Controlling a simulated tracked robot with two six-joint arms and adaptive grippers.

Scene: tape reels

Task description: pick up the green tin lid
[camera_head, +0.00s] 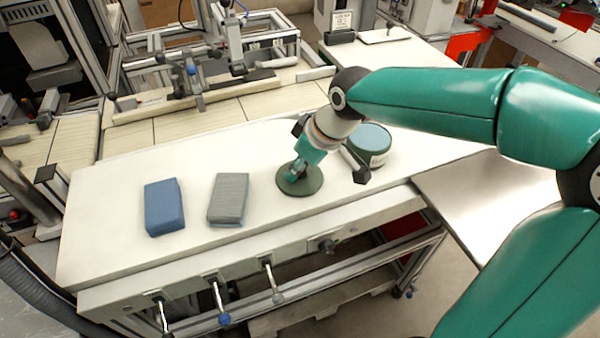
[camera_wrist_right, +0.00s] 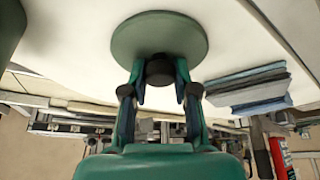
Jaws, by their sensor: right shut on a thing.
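The green tin lid (camera_head: 300,181) is a round dark green disc on the white table, right of the grey block in the head view. In the right wrist view the lid (camera_wrist_right: 160,38) shows as a full disc with a dark knob (camera_wrist_right: 160,70) at its middle. My right gripper (camera_head: 294,176) comes down over the lid from above, and in the wrist view the fingers (camera_wrist_right: 160,82) are shut on the knob. I cannot tell whether the lid touches the table. My left gripper is not in view.
A round green tin (camera_head: 369,143) with a pale blue top stands just right of the lid, partly behind my right arm. A blue block (camera_head: 164,207) and a grey block (camera_head: 228,199) lie to the left. The white table (camera_head: 110,250) is clear at its left end.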

